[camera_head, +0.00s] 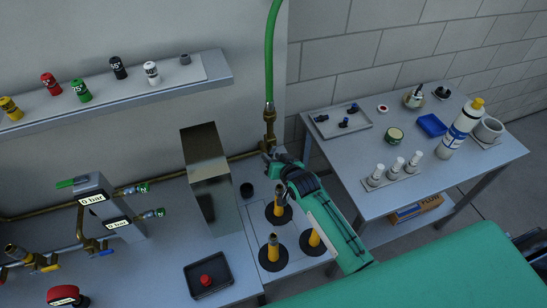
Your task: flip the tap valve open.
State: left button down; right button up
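The brass tap (269,128) stands against the back wall where a brass pipe runs along it, with a green hose (270,50) rising from its top. My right arm, teal and black, reaches up from the lower right. Its gripper (274,157) is at the lower part of the tap, at or very close to the valve. The valve's lever is hidden or too small to make out, so I cannot tell its position. The fingers are small and dark, and I cannot tell whether they touch or hold anything. My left gripper is not in view.
A steel box (207,175) stands left of the tap. Several yellow-and-black upright pieces (278,205) stand just below my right gripper. A black tray (208,276) holds a red knob. Gauges reading 0 bar (93,199) are at left. A side table (360,170) holds bottles and trays.

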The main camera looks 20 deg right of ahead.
grip_shut()
jog(key=shift+d+f+n+h, duration=0.1)
jog(key=shift+d+n+h, duration=0.15)
jog(key=shift+n+h, duration=0.4)
jog(key=shift+d+n+h, duration=0.2)
jog(key=shift+n+h, duration=0.25)
jog(key=shift+n, duration=0.4)
grip_release()
jog(key=shift+s, duration=0.15)
jog(key=b+v, duration=0.4)
jog(key=v, duration=0.9)
jog(key=shift+s+r+b, duration=0.2)
jog(key=shift+b, duration=0.2)
